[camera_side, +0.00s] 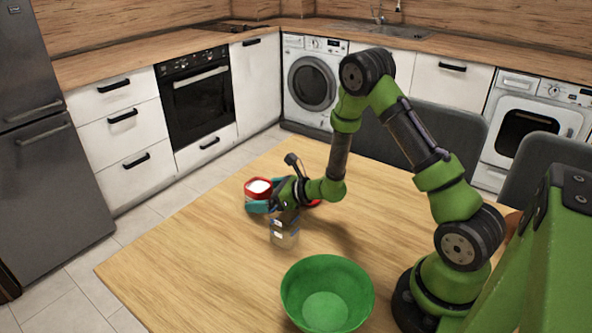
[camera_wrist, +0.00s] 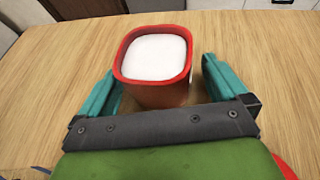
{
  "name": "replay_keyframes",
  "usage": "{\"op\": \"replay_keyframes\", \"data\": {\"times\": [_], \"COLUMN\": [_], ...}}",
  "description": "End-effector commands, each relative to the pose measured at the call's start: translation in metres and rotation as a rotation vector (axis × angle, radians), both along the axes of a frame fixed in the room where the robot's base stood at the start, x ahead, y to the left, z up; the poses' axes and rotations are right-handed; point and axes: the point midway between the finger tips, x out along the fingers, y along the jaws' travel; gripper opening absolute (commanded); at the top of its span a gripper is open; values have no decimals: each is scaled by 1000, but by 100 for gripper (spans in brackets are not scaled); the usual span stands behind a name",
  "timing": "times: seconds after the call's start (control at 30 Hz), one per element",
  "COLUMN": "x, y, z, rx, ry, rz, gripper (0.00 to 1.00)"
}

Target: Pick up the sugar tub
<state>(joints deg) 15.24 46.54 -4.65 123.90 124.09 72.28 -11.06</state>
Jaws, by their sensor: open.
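The sugar tub is a red, square-rimmed tub (camera_side: 258,187) filled with white sugar, standing on the table at the far side of my gripper in the side view. In the wrist view the tub (camera_wrist: 156,88) stands upright between my two teal fingers. My gripper (camera_wrist: 158,68) is open, with one finger on each side of the tub and a visible gap on both sides. In the side view my gripper (camera_side: 262,206) is low over the table, and its finger hides the lower part of the tub.
A clear jar with brownish contents (camera_side: 284,233) stands close in front of my gripper. A red thing (camera_wrist: 286,167) shows partly at the lower right of the wrist view. A green bowl (camera_side: 327,290) sits nearer the table's front. The table's left side is clear.

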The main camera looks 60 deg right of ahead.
Motion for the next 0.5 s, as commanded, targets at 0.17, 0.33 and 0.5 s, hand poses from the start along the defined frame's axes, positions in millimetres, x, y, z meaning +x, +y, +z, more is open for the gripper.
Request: {"op": "replay_keyframes", "data": {"times": [0.17,0.33,0.5], "x": [12,12,12], "y": [3,3,3], "z": [-5,-5,-5], "rx": [2,2,1], "ry": [0,1,1], "rz": [-1,-1,0], "gripper": [100,100,80]}}
